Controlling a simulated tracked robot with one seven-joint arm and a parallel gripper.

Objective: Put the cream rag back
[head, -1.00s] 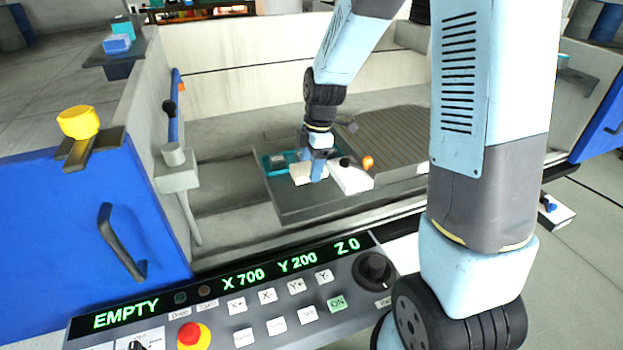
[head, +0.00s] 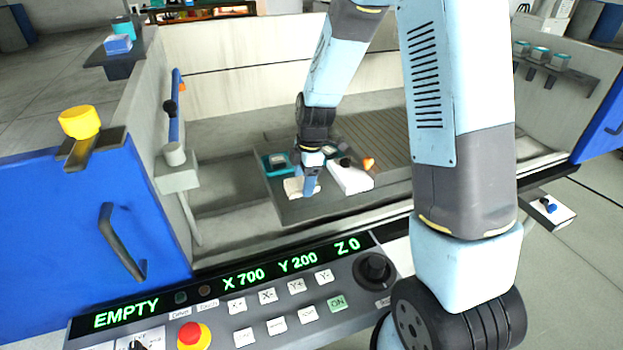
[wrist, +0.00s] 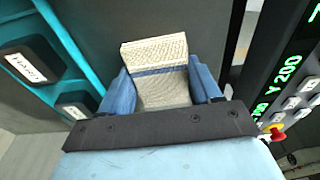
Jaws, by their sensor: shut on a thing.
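The cream rag (head: 293,187) is a pale folded cloth. In the wrist view the rag (wrist: 158,72) shows a woven texture and a blue stripe, and it sits between the two blue fingers of my gripper (wrist: 168,92). In the head view my gripper (head: 309,188) is over the grey plate (head: 325,205) inside the machine tub, shut on the rag. I cannot tell whether the rag touches the plate. A teal tray (head: 267,163) with dark labelled blocks is beside the rag; its edge (wrist: 75,50) shows at left in the wrist view.
A white block (head: 350,180) and an orange knob (head: 368,163) are right of my gripper. A control panel (head: 250,300) runs along the front. The blue door (head: 60,220) stands at left. The slatted table (head: 375,140) behind looks bare.

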